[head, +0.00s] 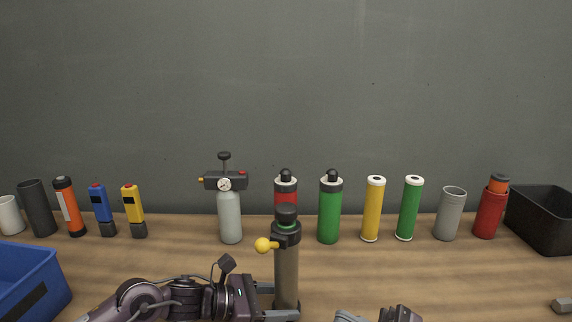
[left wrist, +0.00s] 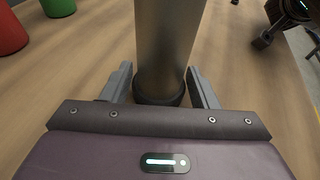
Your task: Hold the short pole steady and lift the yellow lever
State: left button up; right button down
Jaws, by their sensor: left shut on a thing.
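The short pole (head: 286,277) stands upright on the wooden table near the front centre. It is a grey metal tube with a dark cap on top and a dark collar. The yellow lever (head: 263,245) is a round knob sticking out to the left from the collar. My left gripper (head: 281,302) is shut on the pole low down, near its base. In the left wrist view the pole (left wrist: 168,45) stands between the two fingers (left wrist: 160,88), above its dark base ring. Part of my right arm shows at the bottom of the head view; its fingertips are not visible.
Behind the pole stands a row with a grey gas bottle (head: 230,215), a red bottle (head: 286,186), a green bottle (head: 330,212) and several tubes. A blue bin (head: 30,282) is at the left, a black bin (head: 545,220) at the right.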

pick_arm(q)
jog(key=o, duration=0.9)
jog(key=shift+c, duration=0.2)
jog(key=shift+a, duration=0.1)
